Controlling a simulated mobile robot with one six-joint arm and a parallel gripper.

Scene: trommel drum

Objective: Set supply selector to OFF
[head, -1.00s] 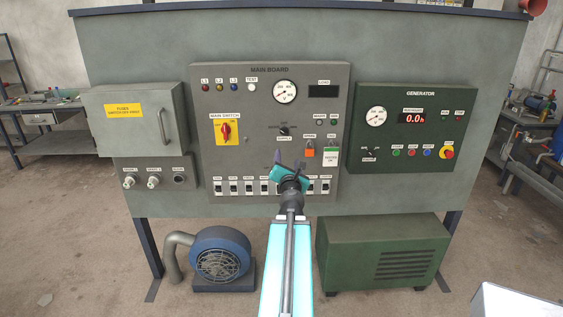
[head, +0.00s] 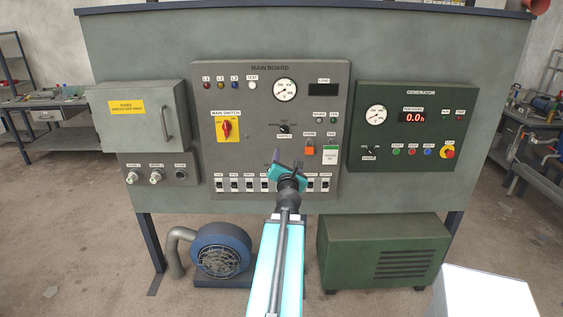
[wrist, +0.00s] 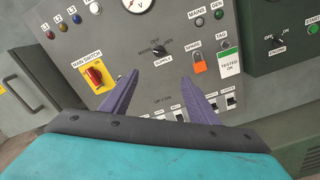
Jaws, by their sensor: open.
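The supply selector (head: 284,128) is a small black knob on the grey main board, labelled SUPPLY below, with OFF above it and markings to each side. It also shows in the wrist view (wrist: 160,49), upper middle, beyond the fingertips; the exact direction of its pointer is too small to tell. My gripper (head: 287,158) is open and empty, in front of the board and below the selector, apart from it. In the wrist view its two purple fingers (wrist: 158,80) stand spread, with the selector above the gap between them.
A red main switch on a yellow plate (head: 227,128) is left of the selector. A row of breakers (head: 234,184) runs below. The green generator panel (head: 375,155) stands further right.

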